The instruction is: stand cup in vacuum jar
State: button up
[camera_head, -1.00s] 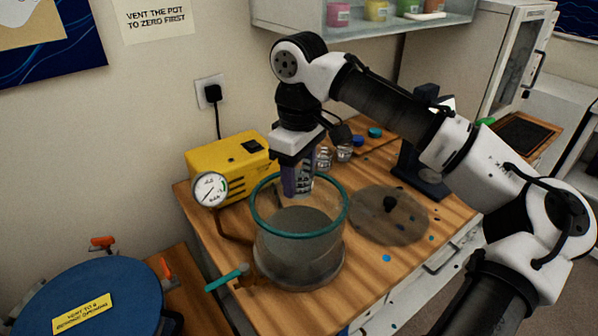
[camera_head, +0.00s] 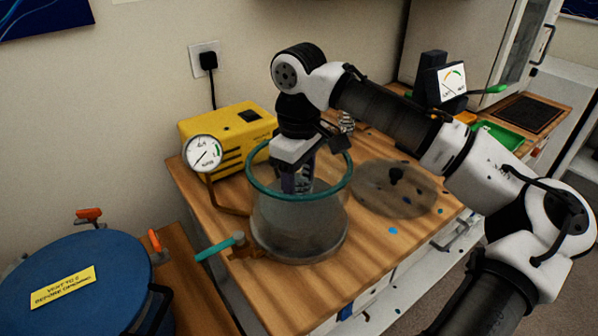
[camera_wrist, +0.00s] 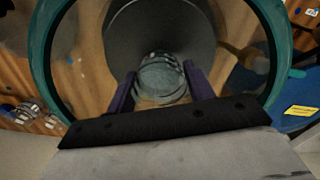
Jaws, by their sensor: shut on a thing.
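The vacuum jar (camera_head: 275,222) is a clear vessel with a teal rim, standing on the wooden bench. Its rim also shows in the wrist view (camera_wrist: 42,50). My gripper (camera_head: 298,186) points down through the open top, with its fingers inside the rim. In the wrist view the purple fingers are shut on a clear cup (camera_wrist: 161,78), seen from above. Below the cup is the grey jar floor (camera_wrist: 160,30); the cup appears held above it, but I cannot tell the gap. In the head view the fingers and jar wall mostly hide the cup.
A yellow pump (camera_head: 228,138) with a round gauge (camera_head: 203,153) stands behind left of the jar. A teal-handled valve (camera_head: 219,248) sticks out at front left. A clear lid (camera_head: 393,188) with a dark knob lies to the right. A blue pot (camera_head: 80,285) is at lower left.

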jog(key=shift+f, duration=0.5)
dwell(0.3)
jog(key=o, duration=1.1)
notch_tip(320, 180, up, 13)
jog(key=p, duration=1.2)
jog(key=shift+f, duration=0.2)
jog(key=shift+s+f, duration=0.1)
